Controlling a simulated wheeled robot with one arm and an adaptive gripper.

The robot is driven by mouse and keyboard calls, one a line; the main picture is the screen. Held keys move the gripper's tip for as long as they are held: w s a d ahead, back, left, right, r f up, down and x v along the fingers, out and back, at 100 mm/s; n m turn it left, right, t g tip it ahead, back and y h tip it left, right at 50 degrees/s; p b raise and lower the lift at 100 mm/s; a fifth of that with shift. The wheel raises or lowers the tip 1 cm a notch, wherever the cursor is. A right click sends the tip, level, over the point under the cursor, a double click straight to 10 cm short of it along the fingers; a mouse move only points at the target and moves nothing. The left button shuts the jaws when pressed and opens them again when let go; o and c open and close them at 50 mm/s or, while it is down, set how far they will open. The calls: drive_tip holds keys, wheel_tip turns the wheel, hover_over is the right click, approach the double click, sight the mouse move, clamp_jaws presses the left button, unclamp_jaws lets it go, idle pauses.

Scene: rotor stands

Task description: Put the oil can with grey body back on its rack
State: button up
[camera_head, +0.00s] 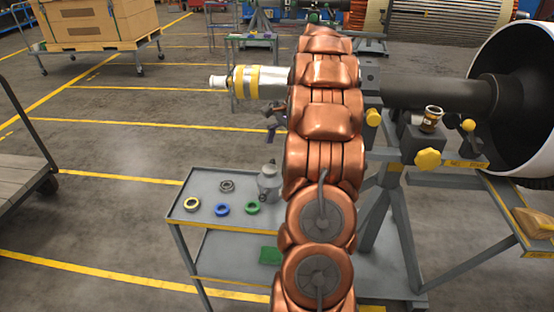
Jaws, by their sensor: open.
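A grey can with a narrow top (269,184), which looks like the grey-bodied oil can, stands upright on the top shelf of a grey cart (208,179), near the cart's back right. My copper arm hides what lies just right of it. A small dark part that looks like my gripper (270,121) shows at the left edge of my arm. It is above and behind the can in the picture, apart from it, open, with nothing seen in it. Most of the gripper is hidden by my arm. I cannot make out which thing is the can's rack.
Several rings lie on the cart's top, including a blue ring (222,209) and a green ring (252,207). A green cloth (270,256) is on the lower shelf.

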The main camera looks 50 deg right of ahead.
drive_tip(key=shift+d+r, duration=0.15)
drive_tip(key=shift+r, duration=0.2)
drive_tip(key=s+a+r+n+g+h, duration=0.1)
drive_tip(key=a+r+n, duration=0.15)
drive_tip(key=a, duration=0.55)
drive_tip(key=s+a+r+n, duration=0.1)
drive_tip(key=a+n, duration=0.2)
drive_tip(key=a, duration=0.5)
drive_tip(key=s+a+r+n+g+h, duration=0.1)
drive_tip(key=s+a+n, duration=0.15)
drive_tip(key=a, duration=0.55)
drive_tip(key=s+a+f+n+h, duration=0.1)
drive_tip(key=s+a+f+n, duration=0.1)
drive_tip(key=s+a+n, duration=0.4)
drive_tip(key=s+a+f+n+h, duration=0.1)
drive_tip(key=s+a+n, duration=0.5)
drive_tip(key=s, duration=0.6)
drive_tip(key=shift+s+a+f+g, duration=0.3)
drive_tip(key=shift+a+f, duration=0.2)
drive_tip(key=shift+f, duration=0.15)
